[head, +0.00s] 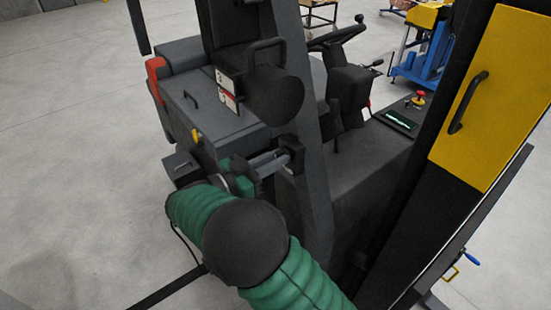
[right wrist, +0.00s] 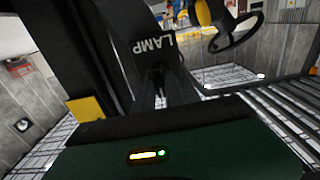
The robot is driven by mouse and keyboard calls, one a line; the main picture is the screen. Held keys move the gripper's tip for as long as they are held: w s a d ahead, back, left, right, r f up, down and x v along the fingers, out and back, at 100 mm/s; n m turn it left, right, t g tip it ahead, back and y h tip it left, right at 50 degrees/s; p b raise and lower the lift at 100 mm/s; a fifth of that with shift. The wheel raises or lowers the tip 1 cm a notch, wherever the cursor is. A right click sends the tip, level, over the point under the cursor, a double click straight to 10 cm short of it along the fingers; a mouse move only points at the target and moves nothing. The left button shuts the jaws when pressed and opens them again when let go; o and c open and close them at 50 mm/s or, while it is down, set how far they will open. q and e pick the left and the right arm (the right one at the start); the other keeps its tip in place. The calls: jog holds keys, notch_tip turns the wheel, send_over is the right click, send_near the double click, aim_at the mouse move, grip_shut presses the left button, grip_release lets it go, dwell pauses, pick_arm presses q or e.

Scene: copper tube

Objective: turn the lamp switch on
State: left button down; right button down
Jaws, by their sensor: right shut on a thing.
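My right gripper (head: 288,157) reaches the dark upright pillar (head: 310,190) of a dark vehicle, with its fingers at the pillar's side. In the right wrist view, a dark panel with the white word LAMP (right wrist: 153,45) stands just beyond the right gripper (right wrist: 160,85). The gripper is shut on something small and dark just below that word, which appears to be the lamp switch. The switch is mostly hidden by the fingers, so its position cannot be told. My left gripper is not in view.
The vehicle has a steering wheel (head: 337,37), a red button (head: 420,95) and a yellow panel (head: 488,95) at the right. A dark rounded fixture (head: 274,95) hangs just above the right gripper. A blue lift (head: 424,65) stands behind. The floor (head: 70,130) at left is clear.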

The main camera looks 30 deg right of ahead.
jog(key=shift+s+a+f+m+b, duration=0.15)
jog(key=shift+m+b, duration=1.8)
jog(key=shift+b, duration=1.1)
jog(key=shift+w+f+m+b, duration=0.15)
jog(key=shift+m+b, duration=1.85)
jog(key=shift+b, duration=1.05)
jog(key=shift+s+a+f+m+b, duration=0.15)
jog(key=shift+m+b, duration=1.8)
jog(key=shift+b, duration=1.1)
